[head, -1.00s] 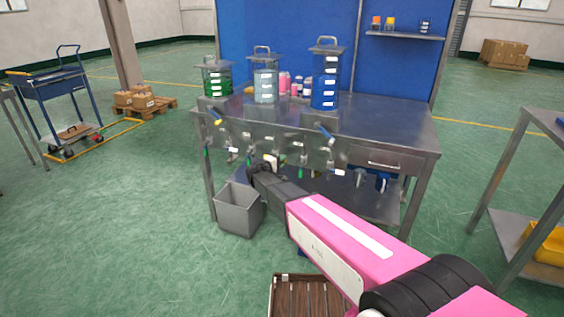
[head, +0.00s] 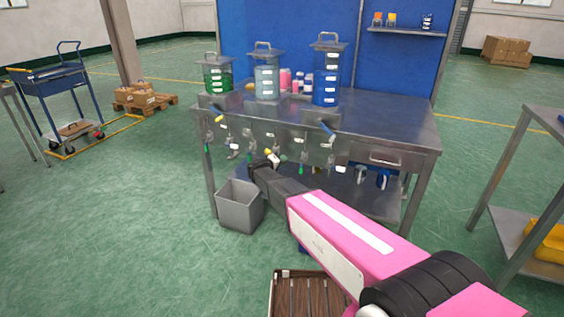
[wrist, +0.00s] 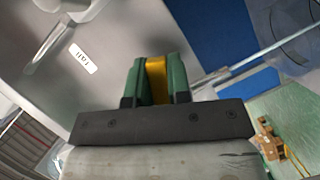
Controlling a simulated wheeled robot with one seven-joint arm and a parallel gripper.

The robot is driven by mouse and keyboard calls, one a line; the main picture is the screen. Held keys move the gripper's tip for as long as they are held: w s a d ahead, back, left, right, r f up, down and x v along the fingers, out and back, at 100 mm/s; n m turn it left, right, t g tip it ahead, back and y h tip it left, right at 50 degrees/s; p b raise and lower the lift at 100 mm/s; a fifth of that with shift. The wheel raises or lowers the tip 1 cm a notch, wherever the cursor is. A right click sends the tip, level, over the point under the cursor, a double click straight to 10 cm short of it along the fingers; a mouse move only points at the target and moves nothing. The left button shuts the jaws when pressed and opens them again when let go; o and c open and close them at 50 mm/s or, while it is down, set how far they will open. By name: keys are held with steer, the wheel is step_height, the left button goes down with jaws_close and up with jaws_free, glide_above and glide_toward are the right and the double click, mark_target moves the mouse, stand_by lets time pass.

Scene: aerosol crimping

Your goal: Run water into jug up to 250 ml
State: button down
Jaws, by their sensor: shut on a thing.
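My gripper (wrist: 156,64) has green fingers shut on a yellow handle-like piece (wrist: 157,82) in the wrist view. In the head view my gripper (head: 270,159) is at the steel bench's front panel, below the middle tank, with a bit of yellow at its tip. The middle tank (head: 266,83) holds pale, clear liquid; it stands between a green tank (head: 217,78) and a blue tank (head: 326,86). A clear, rounded vessel (wrist: 292,30) shows partly at the wrist view's upper right; I cannot tell whether it is the jug. No water stream or fill level is readable.
A slatted wooden-looking crate (head: 305,295) is near my base. A metal table (head: 540,130) stands at right.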

steer(key=c, duration=1.1)
jaws_free()
steer(key=shift+o, duration=0.2)
steer(key=shift+s+a, duration=0.1)
steer(key=v, duration=1)
steer(key=shift+s+a, duration=0.15)
steer(key=shift+s, duration=0.05)
